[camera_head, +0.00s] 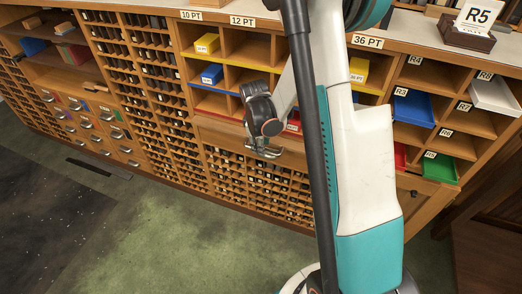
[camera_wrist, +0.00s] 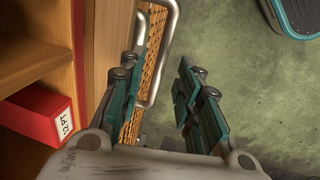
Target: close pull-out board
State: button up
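The pull-out board shows in the head view as a wide wooden front (camera_head: 220,129) below the coloured compartments; my arm hides part of it. I cannot tell how far out it stands. In the wrist view its wooden front (camera_wrist: 103,38) is at the upper left, with a bent metal handle (camera_wrist: 164,52). My gripper (camera_head: 263,150) is at the board's front in the head view. In the wrist view my gripper (camera_wrist: 166,75) is open, with the handle's bar between its fingers. The left finger is close to the board side of the bar; contact is unclear.
Small type compartments (camera_head: 245,180) fill the cabinet below. A red box marked 12 PT (camera_wrist: 40,115) sits in a shelf left of my gripper. Green floor (camera_head: 170,225) in front of the cabinet is clear. Coloured trays (camera_head: 413,108) stand at the right.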

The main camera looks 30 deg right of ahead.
jog(key=shift+w+d+f, duration=0.1)
jog(key=shift+f, duration=0.9)
grip_shut()
jog(key=shift+d, duration=0.1)
jog(key=w+d, duration=0.2)
jog(key=d, duration=0.1)
jog(key=shift+w+d, duration=0.2)
jog(key=shift+w, duration=0.2)
grip_release()
jog(key=shift+w+d, duration=0.1)
jog(key=shift+r, duration=0.1)
